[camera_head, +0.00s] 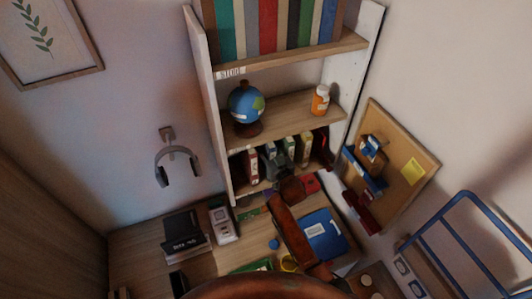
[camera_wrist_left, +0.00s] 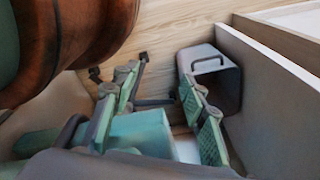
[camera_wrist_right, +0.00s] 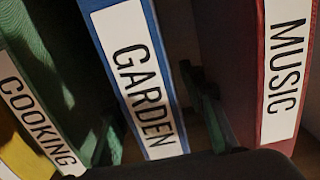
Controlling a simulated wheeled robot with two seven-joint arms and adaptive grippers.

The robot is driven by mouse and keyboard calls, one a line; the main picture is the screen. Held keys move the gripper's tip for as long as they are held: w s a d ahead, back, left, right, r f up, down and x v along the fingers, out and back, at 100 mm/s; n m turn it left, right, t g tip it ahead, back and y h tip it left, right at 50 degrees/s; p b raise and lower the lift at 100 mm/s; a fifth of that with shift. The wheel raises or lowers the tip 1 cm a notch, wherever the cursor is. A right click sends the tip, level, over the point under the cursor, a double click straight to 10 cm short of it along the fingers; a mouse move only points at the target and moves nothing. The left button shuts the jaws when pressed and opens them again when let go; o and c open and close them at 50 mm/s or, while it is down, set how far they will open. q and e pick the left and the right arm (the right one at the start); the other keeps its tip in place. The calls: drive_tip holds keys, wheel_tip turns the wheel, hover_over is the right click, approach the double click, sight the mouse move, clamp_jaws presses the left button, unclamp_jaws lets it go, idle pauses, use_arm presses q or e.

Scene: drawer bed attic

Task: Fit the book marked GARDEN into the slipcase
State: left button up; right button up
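The book marked GARDEN (camera_wrist_right: 137,75) has a blue spine with a white label and fills the middle of the right wrist view. My right gripper (camera_wrist_right: 155,120) has a green finger on either side of this book, with a dark gap before the right finger. In the head view my right gripper (camera_head: 281,160) is at the row of books on the lower shelf. My left gripper (camera_wrist_left: 162,105) is open, its green-padded fingers wide apart, with no held object visible. I cannot tell surely which thing is the slipcase; a dark box with white lettering (camera_head: 183,231) stands on the desk.
COOKING (camera_wrist_right: 40,115) and MUSIC (camera_wrist_right: 285,65) flank GARDEN. A globe (camera_head: 245,103) and an orange bottle (camera_head: 320,100) stand one shelf higher. A blue folder (camera_head: 323,236) lies on the desk. A grey handled box (camera_wrist_left: 212,75) is beside my left fingers.

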clamp_jaws()
idle(0.3)
idle(0.3)
drive_tip(key=shift+r, duration=0.15)
